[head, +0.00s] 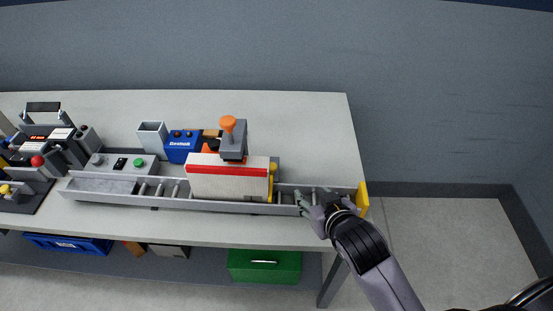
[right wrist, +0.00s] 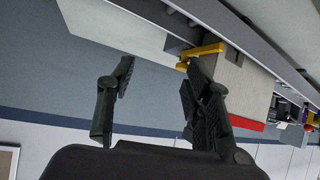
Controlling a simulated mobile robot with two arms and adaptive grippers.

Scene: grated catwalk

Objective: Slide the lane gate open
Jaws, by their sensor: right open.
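A grey roller lane (head: 120,193) runs along the front of the table. A white box with a red stripe (head: 228,183) stands in it. A yellow upright piece (head: 271,182), apparently the lane gate, stands at the box's right end; the box partly hides it. In the right wrist view a yellow bar (right wrist: 207,49) shows beside the box (right wrist: 243,88). My right gripper (head: 311,197) is open and empty over the lane's right part, to the right of the yellow piece. In the right wrist view its fingers (right wrist: 160,72) are wide apart. My left gripper is not in view.
A yellow end plate (head: 362,198) closes the lane's right end, close by my right gripper. A grey post with an orange knob (head: 228,124) stands behind the box. A blue unit (head: 182,146) and a button panel (head: 124,164) are further left. The table's back right is clear.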

